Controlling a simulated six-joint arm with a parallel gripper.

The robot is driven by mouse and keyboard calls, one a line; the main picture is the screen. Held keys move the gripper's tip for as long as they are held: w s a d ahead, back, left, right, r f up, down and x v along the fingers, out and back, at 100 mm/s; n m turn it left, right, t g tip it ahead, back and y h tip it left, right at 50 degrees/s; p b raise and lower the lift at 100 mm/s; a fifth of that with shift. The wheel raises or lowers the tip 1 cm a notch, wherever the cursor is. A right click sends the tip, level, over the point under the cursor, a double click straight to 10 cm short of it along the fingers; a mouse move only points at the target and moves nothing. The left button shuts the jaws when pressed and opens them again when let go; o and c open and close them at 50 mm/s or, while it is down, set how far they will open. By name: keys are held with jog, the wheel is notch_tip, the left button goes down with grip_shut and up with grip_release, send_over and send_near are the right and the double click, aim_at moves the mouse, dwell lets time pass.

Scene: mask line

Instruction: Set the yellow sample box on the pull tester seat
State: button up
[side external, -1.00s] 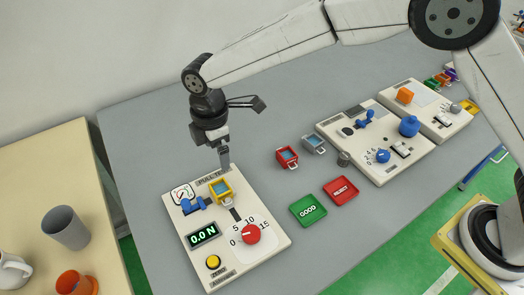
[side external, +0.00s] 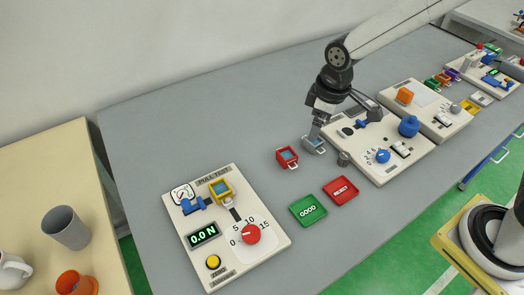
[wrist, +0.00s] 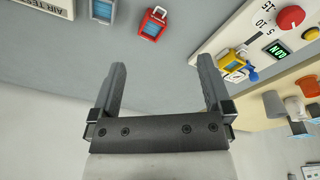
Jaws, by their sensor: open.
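The yellow sample box (side external: 221,190) sits on the upper part of the pull tester (side external: 275,240), beside the tester's blue clamp (side external: 193,206). It also shows in the wrist view (wrist: 231,61) on the tester panel. The seat under it is hidden by the box. My gripper (side external: 315,132) is away from the tester, close above a grey sample box (side external: 313,145). In the wrist view my gripper (wrist: 161,68) is open with nothing between its fingers. The tester display reads 0.0 N.
A red sample box (side external: 287,157) stands left of the grey one. A green GOOD tray (side external: 308,209) and a red REJECT tray (side external: 341,190) lie in front. Another tester panel (side external: 385,160) is close on the right. Bare grey table lies behind.

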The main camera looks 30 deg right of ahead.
jog(key=s+d+f+m+t, duration=0.1)
jog(key=s+d+m, duration=0.5)
jog(key=s+d, duration=0.3)
jog(key=shift+s+m, duration=0.4)
jog(key=shift+s, duration=0.4)
